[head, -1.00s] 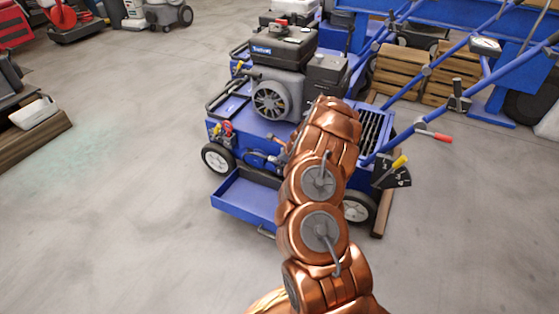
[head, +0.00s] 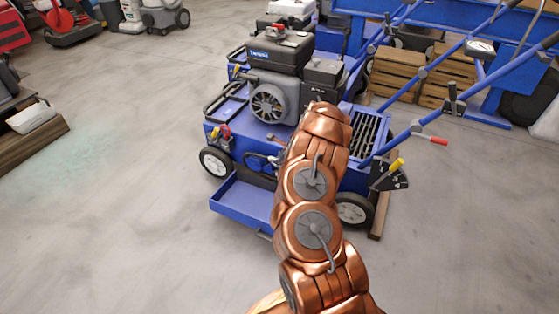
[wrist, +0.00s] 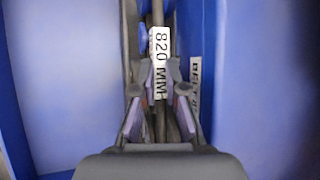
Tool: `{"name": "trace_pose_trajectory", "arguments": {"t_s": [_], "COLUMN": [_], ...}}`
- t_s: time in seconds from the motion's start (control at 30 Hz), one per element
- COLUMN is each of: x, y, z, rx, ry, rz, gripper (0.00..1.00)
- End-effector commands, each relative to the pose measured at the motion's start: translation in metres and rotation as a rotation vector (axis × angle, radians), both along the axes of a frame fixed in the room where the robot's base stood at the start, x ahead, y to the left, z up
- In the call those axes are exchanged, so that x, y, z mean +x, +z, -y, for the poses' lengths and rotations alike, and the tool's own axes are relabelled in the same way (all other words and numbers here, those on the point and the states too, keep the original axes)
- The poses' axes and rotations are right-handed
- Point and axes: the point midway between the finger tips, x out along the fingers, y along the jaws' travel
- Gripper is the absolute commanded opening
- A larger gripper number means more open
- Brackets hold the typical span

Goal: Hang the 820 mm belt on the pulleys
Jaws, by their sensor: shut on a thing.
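In the wrist view my gripper (wrist: 158,97) is shut on the dark belt (wrist: 158,14), which carries a white "820 MM" tag (wrist: 160,55). The belt strands run up the picture between and past the fingers. In the head view my arm hides the gripper and belt. The blue aerator (head: 260,135) stands in front of me with its engine and fan guard (head: 268,103) on top. The pulleys cannot be made out clearly; my arm covers part of the machine's front.
An open blue tray (head: 240,205) sticks out at the aerator's front. Blue surfaces flank the gripper closely in the wrist view, with a partly hidden label (wrist: 195,80). Handlebars (head: 425,105) slope to the right. Clear floor (head: 110,215) lies left.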

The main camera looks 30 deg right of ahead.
Motion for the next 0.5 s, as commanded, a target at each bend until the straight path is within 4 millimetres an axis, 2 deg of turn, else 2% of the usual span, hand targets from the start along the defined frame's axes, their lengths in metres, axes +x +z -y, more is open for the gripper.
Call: {"name": "trace_pose_trajectory", "arguments": {"t_s": [0.5], "x": [0.0042], "y": [-0.0004], "z": [0.0067], "rx": [-0.002], "ry": [0.001], "rz": [-0.001], "gripper": [0.0]}}
